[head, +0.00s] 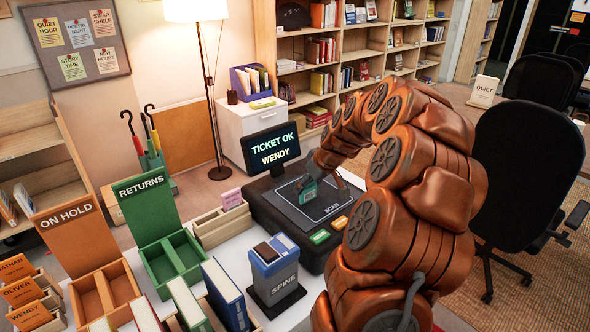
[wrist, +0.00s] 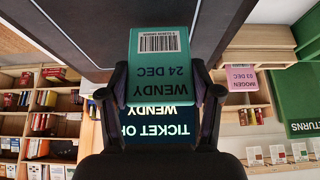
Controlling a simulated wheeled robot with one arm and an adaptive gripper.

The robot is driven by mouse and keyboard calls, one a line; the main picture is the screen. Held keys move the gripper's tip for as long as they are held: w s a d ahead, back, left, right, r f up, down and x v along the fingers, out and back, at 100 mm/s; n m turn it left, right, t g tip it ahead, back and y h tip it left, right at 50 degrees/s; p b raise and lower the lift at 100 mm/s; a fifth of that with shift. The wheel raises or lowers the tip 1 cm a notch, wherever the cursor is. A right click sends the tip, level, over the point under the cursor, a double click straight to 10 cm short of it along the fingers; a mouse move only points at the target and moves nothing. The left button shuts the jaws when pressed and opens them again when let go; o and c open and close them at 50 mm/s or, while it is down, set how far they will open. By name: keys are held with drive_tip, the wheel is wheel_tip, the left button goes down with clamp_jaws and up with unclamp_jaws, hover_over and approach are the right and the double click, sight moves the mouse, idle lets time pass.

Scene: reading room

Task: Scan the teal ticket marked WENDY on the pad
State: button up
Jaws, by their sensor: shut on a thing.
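My gripper (wrist: 160,100) is shut on the teal ticket (wrist: 158,66), which shows a barcode, "24 DEC" and "WENDY" upside down in the wrist view. In the head view the teal ticket (head: 308,190) is at the scan pad (head: 330,204), on the dark scanner unit; I cannot tell if it touches the surface. The scanner's screen (head: 270,148) reads "TICKET OK WENDY". My arm covers part of the pad's right side.
A green RETURNS tray (head: 150,205), an ON HOLD tray (head: 75,240), a blue SPINE box (head: 275,275) and upright books (head: 222,295) stand left of the scanner. A pink ticket (head: 231,199) marked IMOGEN in the wrist view stands in a wooden holder. Black chairs (head: 525,170) are at right.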

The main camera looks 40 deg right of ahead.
drive_tip(key=shift+r, duration=3.55)
